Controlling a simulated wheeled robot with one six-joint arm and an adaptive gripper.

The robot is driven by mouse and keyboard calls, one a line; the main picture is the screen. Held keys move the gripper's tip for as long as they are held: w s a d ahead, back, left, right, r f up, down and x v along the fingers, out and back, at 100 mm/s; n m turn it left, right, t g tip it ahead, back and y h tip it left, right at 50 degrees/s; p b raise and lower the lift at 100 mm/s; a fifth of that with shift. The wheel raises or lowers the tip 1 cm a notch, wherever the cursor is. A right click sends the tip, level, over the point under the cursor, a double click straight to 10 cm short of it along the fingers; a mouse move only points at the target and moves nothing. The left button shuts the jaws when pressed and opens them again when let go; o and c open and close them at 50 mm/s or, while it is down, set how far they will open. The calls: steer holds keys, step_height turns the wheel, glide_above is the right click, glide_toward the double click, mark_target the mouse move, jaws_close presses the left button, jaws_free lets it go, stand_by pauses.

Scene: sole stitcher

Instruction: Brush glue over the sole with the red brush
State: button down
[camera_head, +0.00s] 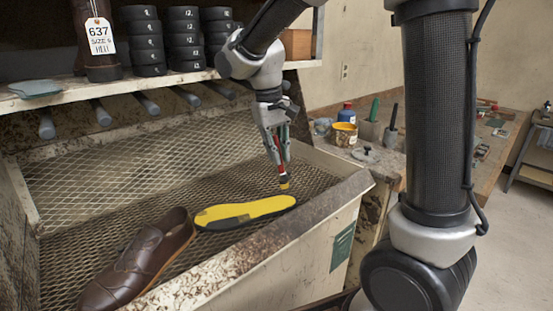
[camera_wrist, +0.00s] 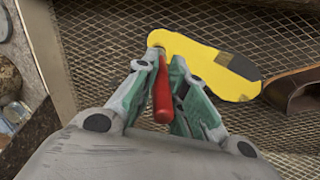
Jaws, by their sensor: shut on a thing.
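My gripper (camera_head: 279,150) is shut on the red brush (camera_head: 281,172), which points downward with its tip just above or on the right end of the sole. The sole (camera_head: 235,214) lies flat on the metal mesh, mostly yellow on top with a dark patch near its left end. In the wrist view the red brush (camera_wrist: 161,92) sits between the fingers of my gripper (camera_wrist: 165,68), and its tip meets the near end of the sole (camera_wrist: 205,65). I cannot tell whether the bristles touch the sole.
A brown leather shoe (camera_head: 135,262) lies left of the sole on the mesh tray (camera_head: 110,170), which has a raised front wall. A shelf (camera_head: 140,86) with black stacked items hangs above.

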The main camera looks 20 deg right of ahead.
steer(key=shift+r, duration=1.9)
